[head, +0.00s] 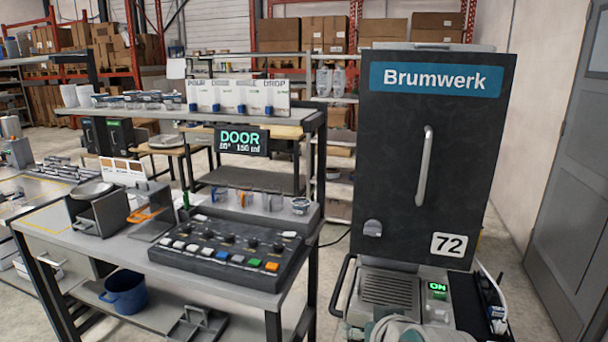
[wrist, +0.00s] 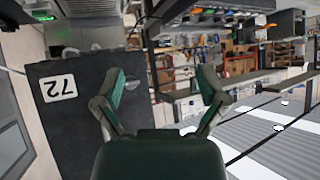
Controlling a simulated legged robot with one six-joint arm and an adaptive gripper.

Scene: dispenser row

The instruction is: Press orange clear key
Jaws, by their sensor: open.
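The orange key (head: 271,266) sits in the front row of a dark sloped control panel (head: 205,258), near its right end in the head view. Black knobs stand behind the row. My gripper (wrist: 160,82) is open and empty in the wrist view, its two fingers spread wide. It is clear of the panel. The wrist picture is upside down; part of the panel (wrist: 235,22) seems to show at its top right, too small to make out keys surely.
A tall dark Brumwerk cabinet (head: 435,145) with a handle stands right of the bench. A DOOR display (head: 241,141) hangs from the shelf above the panel. A blue pot (head: 125,291) is on the lower shelf. An orange-handled item (head: 150,214) lies left of the panel.

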